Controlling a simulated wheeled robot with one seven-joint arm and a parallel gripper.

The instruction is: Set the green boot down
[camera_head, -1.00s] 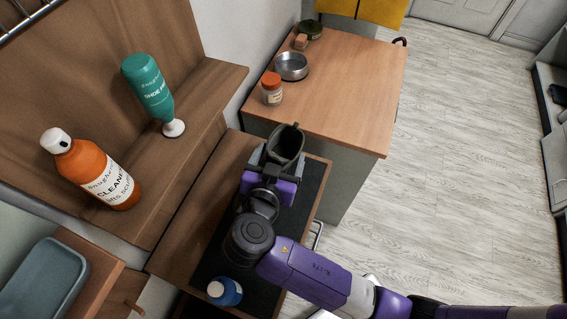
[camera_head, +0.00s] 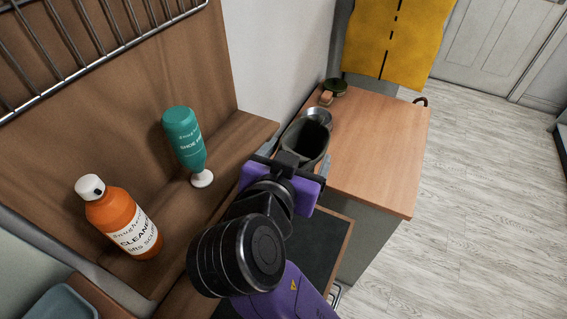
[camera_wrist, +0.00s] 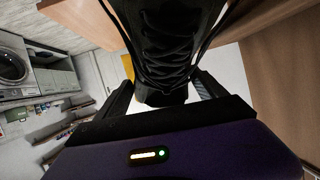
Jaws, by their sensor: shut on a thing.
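The boot (camera_head: 306,139) is held in my gripper (camera_head: 300,163), its dark opening facing up. It looks dark grey-green in the head view. In the wrist view the boot (camera_wrist: 175,45) shows dark with laces, between the two fingers of my gripper (camera_wrist: 165,95). My gripper is shut on it. In the head view the boot overlaps the left edge of the wooden counter (camera_head: 385,160) and partly covers a metal bowl (camera_head: 318,115). The boot's sole is hidden in the head view, so I cannot tell its height above the surfaces below.
A teal bottle (camera_head: 184,140) and an orange cleaner bottle (camera_head: 122,222) stand on the brown ledge at left. A dark mat (camera_head: 325,245) lies below my arm. A green tin (camera_head: 336,86) and small brown block (camera_head: 326,97) sit at the counter's back. The counter's right side is clear.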

